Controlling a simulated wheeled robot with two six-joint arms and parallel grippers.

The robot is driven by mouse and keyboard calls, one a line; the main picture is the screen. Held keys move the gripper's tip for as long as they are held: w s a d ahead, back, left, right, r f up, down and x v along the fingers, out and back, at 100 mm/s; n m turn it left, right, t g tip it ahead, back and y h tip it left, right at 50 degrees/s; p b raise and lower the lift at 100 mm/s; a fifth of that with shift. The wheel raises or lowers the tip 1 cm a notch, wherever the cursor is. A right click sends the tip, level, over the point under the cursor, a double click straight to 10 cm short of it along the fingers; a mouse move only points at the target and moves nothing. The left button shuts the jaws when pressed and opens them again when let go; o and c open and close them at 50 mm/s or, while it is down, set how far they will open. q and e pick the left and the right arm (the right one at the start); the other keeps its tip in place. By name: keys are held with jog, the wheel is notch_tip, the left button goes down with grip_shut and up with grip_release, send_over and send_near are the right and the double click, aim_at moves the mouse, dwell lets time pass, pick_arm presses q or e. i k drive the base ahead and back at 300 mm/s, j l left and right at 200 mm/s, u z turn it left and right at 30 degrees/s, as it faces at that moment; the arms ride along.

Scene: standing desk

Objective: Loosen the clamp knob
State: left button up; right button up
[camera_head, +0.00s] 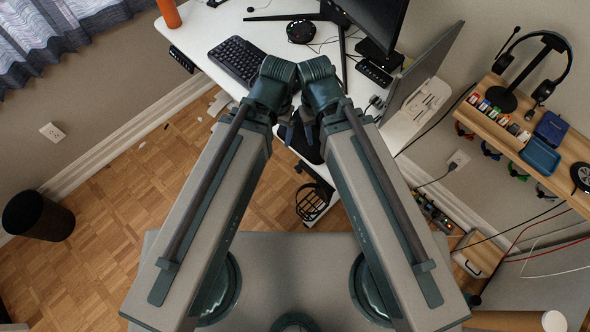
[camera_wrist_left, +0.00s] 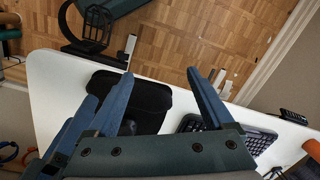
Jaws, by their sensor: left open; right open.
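I cannot make out a clamp knob for certain in either view. A pale bracket (camera_head: 428,97) sits by the panel at the desk's right side; whether it is the clamp is unclear. My left gripper (camera_wrist_left: 160,73) is open and empty in the left wrist view, its two blue fingers spread above the desk's edge. In the head view both grippers are largely hidden below the folded arms, close together over the desk's front edge. Of my right gripper (camera_head: 308,128) only a little shows there, and nothing is seen held in it.
The white desk (camera_head: 205,42) carries a keyboard (camera_head: 237,60), a black puck (camera_head: 300,31) and a monitor (camera_head: 378,20). A black flat item (camera_wrist_left: 140,98) lies at its front edge. A wooden shelf (camera_head: 560,177) with a headset is at right. A bin (camera_head: 38,217) stands left.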

aim_at(297, 168)
jog(key=k+l+u, duration=0.15)
jog(key=k, duration=0.35)
jog(key=k+l+u, duration=0.15)
jog(key=k, duration=0.35)
jog(key=l, duration=0.1)
